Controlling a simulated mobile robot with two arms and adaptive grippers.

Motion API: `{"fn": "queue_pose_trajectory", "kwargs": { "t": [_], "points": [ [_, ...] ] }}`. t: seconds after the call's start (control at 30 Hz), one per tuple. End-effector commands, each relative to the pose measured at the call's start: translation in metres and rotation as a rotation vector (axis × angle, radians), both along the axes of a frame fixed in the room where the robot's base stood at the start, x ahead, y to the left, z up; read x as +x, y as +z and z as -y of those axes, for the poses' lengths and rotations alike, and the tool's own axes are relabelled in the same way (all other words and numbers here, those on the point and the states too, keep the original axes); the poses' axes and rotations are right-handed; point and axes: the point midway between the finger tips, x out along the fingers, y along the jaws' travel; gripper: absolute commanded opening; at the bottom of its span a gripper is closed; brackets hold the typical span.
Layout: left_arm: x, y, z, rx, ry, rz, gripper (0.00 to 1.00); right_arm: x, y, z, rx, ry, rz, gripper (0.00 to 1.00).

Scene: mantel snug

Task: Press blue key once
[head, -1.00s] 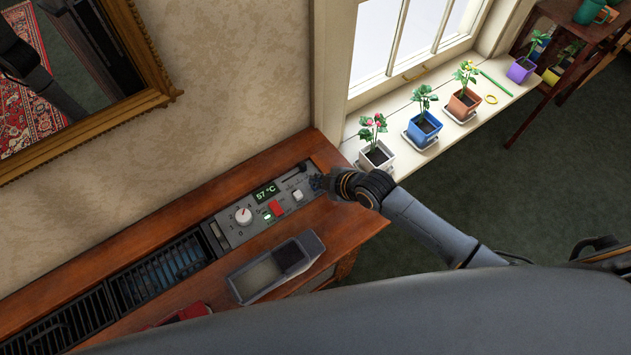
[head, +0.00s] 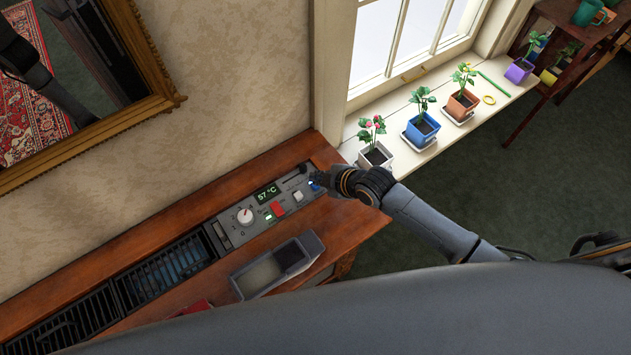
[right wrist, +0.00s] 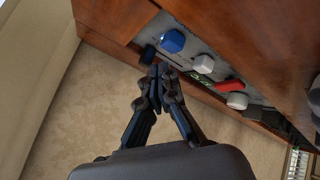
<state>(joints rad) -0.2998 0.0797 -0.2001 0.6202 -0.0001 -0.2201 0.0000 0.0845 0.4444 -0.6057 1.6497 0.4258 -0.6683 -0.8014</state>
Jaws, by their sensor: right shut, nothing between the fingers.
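The blue key (head: 313,185) is at the right end of the grey control panel (head: 235,235), partly hidden by my right gripper in the head view. In the right wrist view the blue key (right wrist: 172,41) shows whole, just beyond the fingertips. My right gripper (head: 317,178) is shut and empty, its tips close to the key. The right wrist view shows the closed fingers (right wrist: 160,73) below and slightly left of the key; I cannot tell whether they touch anything. My left gripper is not in view.
Beside the blue key are a white key (head: 298,195), a red key (head: 278,208), a white knob (head: 244,216) and a display (head: 266,193) reading 57 °C. A dark lever (head: 303,168) is behind. A grey tray (head: 240,288) stands in front. Potted plants line the windowsill.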

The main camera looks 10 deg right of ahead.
Motion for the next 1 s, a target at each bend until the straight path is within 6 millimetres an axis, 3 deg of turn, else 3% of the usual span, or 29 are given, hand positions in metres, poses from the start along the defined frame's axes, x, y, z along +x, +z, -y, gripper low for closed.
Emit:
{"fn": "queue_pose_trajectory", "kwargs": {
  "t": [0.4, 1.0],
  "points": [
    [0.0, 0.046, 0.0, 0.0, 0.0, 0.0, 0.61, 0.0, 0.046, 0.0, -0.001, 0.0, 0.001, 0.0],
    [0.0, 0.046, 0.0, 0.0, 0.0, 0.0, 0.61, 0.0, 0.046, 0.0, 0.0, -0.001, 0.001, 0.0]
  ]
}}
